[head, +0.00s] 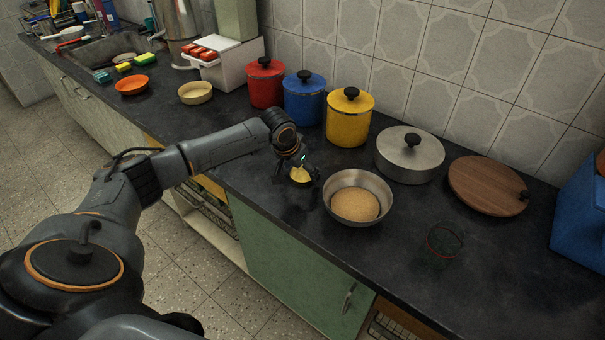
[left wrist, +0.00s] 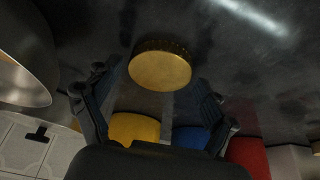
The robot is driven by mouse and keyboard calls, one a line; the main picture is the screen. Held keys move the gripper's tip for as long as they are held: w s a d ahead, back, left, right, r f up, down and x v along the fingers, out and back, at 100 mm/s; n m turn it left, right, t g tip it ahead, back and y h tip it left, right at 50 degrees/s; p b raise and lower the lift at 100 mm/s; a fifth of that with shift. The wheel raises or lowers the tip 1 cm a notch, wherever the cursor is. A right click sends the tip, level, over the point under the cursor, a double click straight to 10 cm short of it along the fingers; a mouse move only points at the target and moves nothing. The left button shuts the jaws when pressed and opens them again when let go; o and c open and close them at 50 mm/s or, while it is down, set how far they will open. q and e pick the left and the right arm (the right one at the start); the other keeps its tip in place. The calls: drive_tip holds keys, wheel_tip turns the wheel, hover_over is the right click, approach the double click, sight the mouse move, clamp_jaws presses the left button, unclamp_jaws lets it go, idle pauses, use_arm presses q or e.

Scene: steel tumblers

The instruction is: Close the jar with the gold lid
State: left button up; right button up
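The gold lid (head: 300,175) lies on the dark counter, just left of the steel bowl. In the left wrist view the round gold lid (left wrist: 160,68) shows ahead of and between my fingertips. My left gripper (head: 297,166) is open above the lid, and its two fingers (left wrist: 157,82) stand apart with nothing held between them. A clear, greenish glass jar (head: 443,245) stands open at the right front of the counter, well apart from the gripper. My right gripper is not in view.
The steel bowl (head: 341,182) with tan contents stands between lid and jar. Red (head: 264,88), blue (head: 303,102) and yellow (head: 348,122) canisters, a lidded pot (head: 408,160) and a wooden board (head: 487,185) line the back. The counter around the jar is clear.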

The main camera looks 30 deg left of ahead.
sight(301, 174)
use_arm(q)
drive_tip(key=c, duration=0.3)
drive_tip(key=shift+r, duration=0.1)
drive_tip(key=shift+r, duration=0.25)
wheel_tip(301, 174, up, 2)
drive_tip(key=shift+r+b, duration=0.15)
drive_tip(key=shift+b, duration=0.2)
drive_tip(key=s+d+r, duration=0.1)
drive_tip(key=s+r, duration=0.2)
drive_tip(key=s, duration=0.1)
drive_tip(key=s+d+r, duration=0.1)
drive_tip(key=s+r, duration=0.2)
drive_tip(key=s, duration=0.2)
drive_tip(key=s+d+r+b, duration=0.1)
drive_tip(key=s+r, duration=0.3)
drive_tip(key=shift+s+d, duration=0.3)
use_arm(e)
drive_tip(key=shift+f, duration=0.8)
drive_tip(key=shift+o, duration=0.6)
